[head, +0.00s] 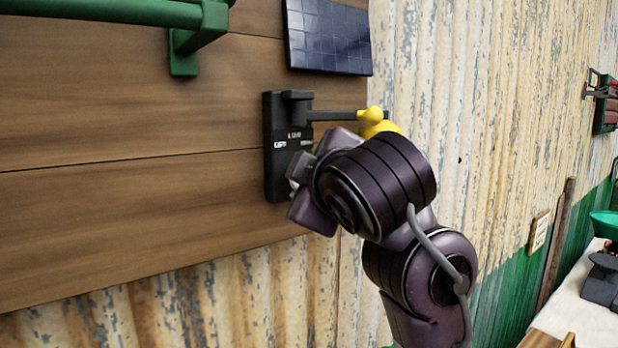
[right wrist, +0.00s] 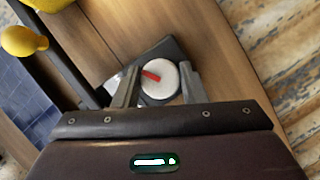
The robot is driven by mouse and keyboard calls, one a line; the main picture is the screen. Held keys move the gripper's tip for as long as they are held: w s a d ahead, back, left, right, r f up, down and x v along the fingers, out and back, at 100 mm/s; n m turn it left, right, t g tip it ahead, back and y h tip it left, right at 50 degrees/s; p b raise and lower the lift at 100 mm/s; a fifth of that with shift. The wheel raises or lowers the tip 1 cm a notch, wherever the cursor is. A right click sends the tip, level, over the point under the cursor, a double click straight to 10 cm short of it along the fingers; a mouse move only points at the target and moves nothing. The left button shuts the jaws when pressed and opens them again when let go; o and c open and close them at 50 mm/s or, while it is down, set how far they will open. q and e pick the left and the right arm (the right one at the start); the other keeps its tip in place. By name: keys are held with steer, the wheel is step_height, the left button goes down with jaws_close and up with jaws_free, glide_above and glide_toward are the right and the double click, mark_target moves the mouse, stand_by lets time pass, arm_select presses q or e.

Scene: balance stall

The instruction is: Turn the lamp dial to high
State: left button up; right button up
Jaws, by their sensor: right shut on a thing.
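The lamp dial (right wrist: 159,84) is a round white knob with a red pointer mark in the right wrist view. It sits on a black wall plate (head: 278,112). In the head view, small white lettering shows on the plate, too small to read surely. My right gripper (right wrist: 157,77) is shut on the dial, one finger on each side of it. In the head view the right gripper (head: 299,168) is at the lower right of the plate and hides the dial. My left gripper is not in view.
A dark blue panel (head: 328,38) is above. A green rail (head: 100,12) runs along the upper left. A table (head: 590,320) with items stands at lower right.

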steer(key=shift+f, duration=0.1)
steer(key=o, duration=1)
steer(key=shift+c, duration=0.2)
steer(key=shift+s, duration=0.1)
steer(key=b+v, duration=0.3)
steer(key=v, duration=0.4)
steer(key=shift+s+b, duration=0.3)
steer(key=shift+d, duration=0.15)
